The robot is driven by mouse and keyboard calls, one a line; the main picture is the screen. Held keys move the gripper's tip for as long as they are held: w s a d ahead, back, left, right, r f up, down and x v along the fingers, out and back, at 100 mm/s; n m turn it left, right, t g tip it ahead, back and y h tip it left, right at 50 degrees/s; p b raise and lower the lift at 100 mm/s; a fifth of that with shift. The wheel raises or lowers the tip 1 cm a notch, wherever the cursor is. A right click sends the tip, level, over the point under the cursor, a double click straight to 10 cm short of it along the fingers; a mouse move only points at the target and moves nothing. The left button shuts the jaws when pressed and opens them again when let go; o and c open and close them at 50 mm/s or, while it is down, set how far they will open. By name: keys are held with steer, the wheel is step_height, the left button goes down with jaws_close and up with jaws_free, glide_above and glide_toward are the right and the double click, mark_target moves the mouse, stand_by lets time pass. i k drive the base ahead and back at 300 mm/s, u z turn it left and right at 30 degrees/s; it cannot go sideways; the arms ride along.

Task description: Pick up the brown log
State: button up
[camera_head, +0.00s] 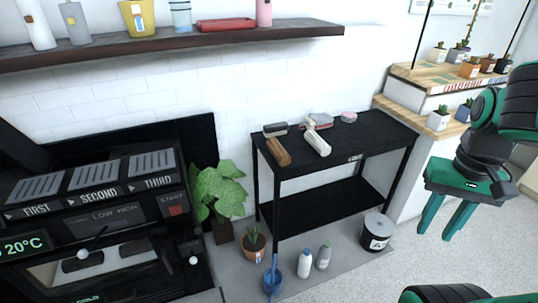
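A brown log-shaped piece (277,151) lies on the top of the black side table (357,143), near its left front corner. A pale cylinder (317,143) lies just to its right. My gripper (439,234) is at the right of the head view, with its two green fingers pointing down and apart. It is open with nothing seen between the fingers. It appears well to the right of the log and apart from it.
More small items, including a grey block (275,129) and a pink item (349,117), lie along the table's back. A wooden shelf (290,30) hangs above. A leafy plant (218,190) stands left, bottles (305,263) and a bucket (376,232) below.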

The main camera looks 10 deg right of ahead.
mark_target(282, 157)
steer(key=u, duration=0.1)
steer(key=i, duration=1)
steer(key=z, duration=0.1)
